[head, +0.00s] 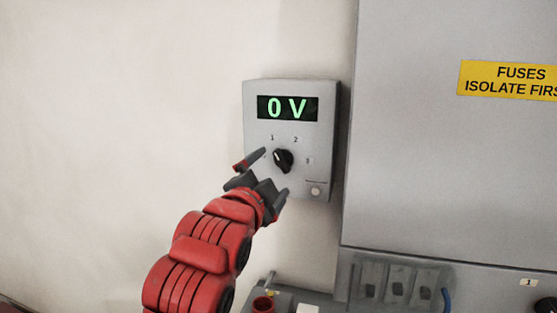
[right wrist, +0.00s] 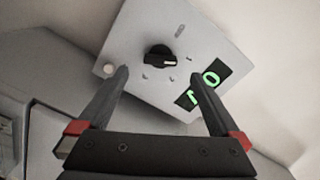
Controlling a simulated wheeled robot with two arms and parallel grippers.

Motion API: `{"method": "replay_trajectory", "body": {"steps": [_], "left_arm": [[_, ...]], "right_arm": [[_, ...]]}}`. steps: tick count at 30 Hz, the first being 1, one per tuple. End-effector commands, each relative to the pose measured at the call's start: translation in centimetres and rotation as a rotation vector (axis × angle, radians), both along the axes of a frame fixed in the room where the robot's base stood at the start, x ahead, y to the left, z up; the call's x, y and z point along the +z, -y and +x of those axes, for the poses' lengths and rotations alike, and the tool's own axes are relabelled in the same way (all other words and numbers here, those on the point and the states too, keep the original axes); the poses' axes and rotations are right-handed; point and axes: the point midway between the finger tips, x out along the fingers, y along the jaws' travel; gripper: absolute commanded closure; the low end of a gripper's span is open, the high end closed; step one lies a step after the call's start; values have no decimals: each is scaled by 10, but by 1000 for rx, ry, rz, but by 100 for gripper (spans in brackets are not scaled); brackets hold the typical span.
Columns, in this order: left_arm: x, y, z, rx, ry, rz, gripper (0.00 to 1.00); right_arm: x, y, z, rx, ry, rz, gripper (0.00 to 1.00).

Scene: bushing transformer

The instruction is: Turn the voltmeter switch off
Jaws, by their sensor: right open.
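The voltmeter (head: 257,125) is a pale grey wall box with a display (head: 288,108) reading "0 V" in green. Its black rotary switch (head: 283,160) sits below the display, among small marks including 1 and 2. I cannot tell its exact setting. The switch also shows in the right wrist view (right wrist: 160,57), just beyond and between the fingertips. My right gripper (head: 274,172) is open and empty in front of the box's lower part, its fingers spread to either side of the switch. In the right wrist view the gripper (right wrist: 160,76) shows no contact with the switch.
A round button (head: 315,191) is at the box's lower right. A large grey cabinet (head: 420,150) with a yellow fuse warning label (head: 510,80) stands close to the right. Fuse holders (head: 397,283) and a red part (head: 263,303) are below. The wall at left is clear.

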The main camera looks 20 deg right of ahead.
Motion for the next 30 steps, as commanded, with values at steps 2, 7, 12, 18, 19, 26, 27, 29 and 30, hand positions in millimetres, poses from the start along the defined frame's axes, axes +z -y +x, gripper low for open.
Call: {"method": "replay_trajectory", "body": {"steps": [2,7,12,18,19,26,27,29,30], "left_arm": [[7,0,0,0,0,0,100],[12,0,0,0,0,0,100],[15,0,0,0,0,0,100],[14,0,0,0,0,0,100],[14,0,0,0,0,0,100],[14,0,0,0,0,0,100],[14,0,0,0,0,0,100],[14,0,0,0,0,0,100],[14,0,0,0,0,0,100]], "right_arm": [[3,12,14,-5,-2,-2,0],[2,26,36,-3,-1,-3,0],[1,32,47,-1,-1,-3,0],[0,33,49,0,1,-2,0],[0,33,49,0,1,-2,0],[0,33,49,0,1,-3,29],[0,33,49,0,1,-3,36],[0,33,49,0,1,-3,47],[0,33,49,0,1,-3,54]]}}
